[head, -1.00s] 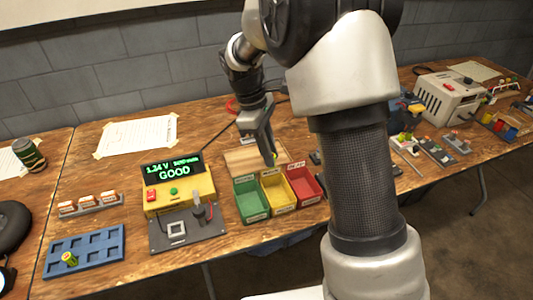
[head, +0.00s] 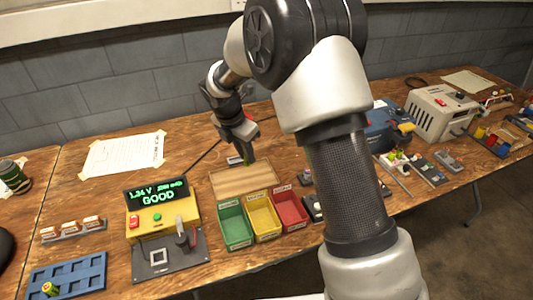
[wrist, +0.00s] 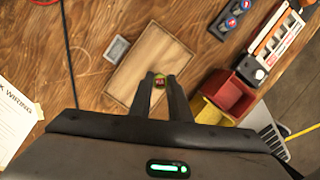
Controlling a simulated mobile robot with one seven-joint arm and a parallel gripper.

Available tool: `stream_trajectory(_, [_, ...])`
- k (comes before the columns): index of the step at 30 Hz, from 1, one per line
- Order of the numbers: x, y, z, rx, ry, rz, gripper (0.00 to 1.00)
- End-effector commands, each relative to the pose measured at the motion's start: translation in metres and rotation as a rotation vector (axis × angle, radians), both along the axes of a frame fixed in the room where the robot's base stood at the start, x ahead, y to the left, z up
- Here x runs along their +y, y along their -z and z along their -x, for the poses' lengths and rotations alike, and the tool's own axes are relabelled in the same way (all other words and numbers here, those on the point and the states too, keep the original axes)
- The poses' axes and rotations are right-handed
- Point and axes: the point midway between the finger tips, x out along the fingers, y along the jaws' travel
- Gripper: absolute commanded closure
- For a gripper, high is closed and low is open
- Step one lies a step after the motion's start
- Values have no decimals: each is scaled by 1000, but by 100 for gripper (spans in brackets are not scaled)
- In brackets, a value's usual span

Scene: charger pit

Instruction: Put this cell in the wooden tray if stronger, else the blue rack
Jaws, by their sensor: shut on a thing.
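In the head view the fingers are just above the back edge of the wooden tray (head: 240,181). In the wrist view the cell overlaps the tray (wrist: 145,60); its height above it is unclear. The tray looks empty. The blue rack (head: 85,275) lies front left with one green-yellow cell (head: 49,289) in it. The yellow tester (head: 165,218) shows GOOD and a voltage that looks like 1.36 V.
Green (head: 235,228), yellow (head: 262,217) and red (head: 290,210) bins stand in front of the tray. A small grey box (wrist: 117,48) lies beside the tray. A taped paper (head: 125,153) lies behind the tester. Tools and a beige machine (head: 440,112) occupy the right.

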Motion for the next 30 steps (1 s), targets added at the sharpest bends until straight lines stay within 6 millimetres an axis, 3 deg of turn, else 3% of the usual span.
stream_trajectory(3, [18,1,-7,-1,-176,-2,100])
stream_trajectory(7, [27,3,-10,1,-269,-2,100])
stream_trajectory(14, [29,15,-10,1,-288,-1,100])
stream_trajectory(30, [28,64,-10,2,-284,0,100])
